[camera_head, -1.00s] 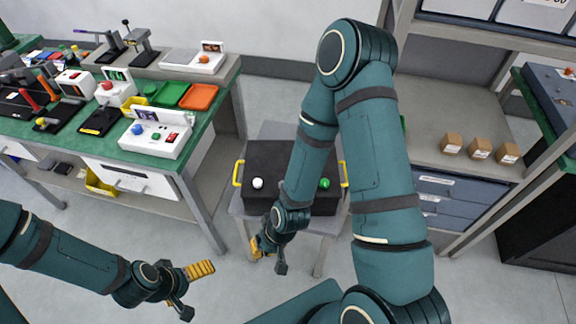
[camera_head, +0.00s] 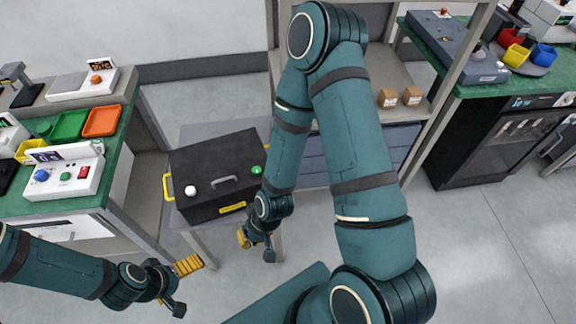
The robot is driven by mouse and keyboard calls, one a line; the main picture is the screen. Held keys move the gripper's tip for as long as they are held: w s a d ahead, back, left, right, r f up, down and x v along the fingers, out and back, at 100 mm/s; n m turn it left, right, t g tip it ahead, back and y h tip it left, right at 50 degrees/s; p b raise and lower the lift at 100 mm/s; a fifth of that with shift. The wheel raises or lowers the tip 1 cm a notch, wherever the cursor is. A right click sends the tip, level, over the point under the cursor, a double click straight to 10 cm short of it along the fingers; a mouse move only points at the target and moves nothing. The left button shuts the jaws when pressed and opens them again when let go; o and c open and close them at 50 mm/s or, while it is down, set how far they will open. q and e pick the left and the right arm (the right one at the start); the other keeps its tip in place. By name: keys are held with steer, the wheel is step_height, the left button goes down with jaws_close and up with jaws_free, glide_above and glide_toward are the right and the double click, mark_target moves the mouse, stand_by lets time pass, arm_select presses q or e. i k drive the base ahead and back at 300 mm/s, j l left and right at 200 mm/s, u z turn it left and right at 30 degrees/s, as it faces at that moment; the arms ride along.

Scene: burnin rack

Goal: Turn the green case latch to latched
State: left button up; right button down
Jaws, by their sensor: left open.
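The black case (camera_head: 218,164) sits on a small grey stand, with a grey carry handle on its lid. Its green latch knob (camera_head: 256,169) is at the right side of the lid, just left of my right forearm. A white knob (camera_head: 190,190) is at the left side. I cannot tell the green latch's turn position from here. My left gripper (camera_head: 182,287) is open and empty, low and in front of the case to the left. My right gripper (camera_head: 256,246) hangs in front of the case's front right part, apart from the green latch; its finger opening is unclear.
A green-topped bench (camera_head: 120,165) at left holds a white button box (camera_head: 66,173) and an orange tray (camera_head: 102,121). Shelving with small cardboard boxes (camera_head: 388,98) stands behind my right arm. Another bench (camera_head: 478,88) is at far right. The right floor is clear.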

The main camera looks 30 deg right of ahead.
mark_target(257, 170)
steer(key=z, duration=0.75)
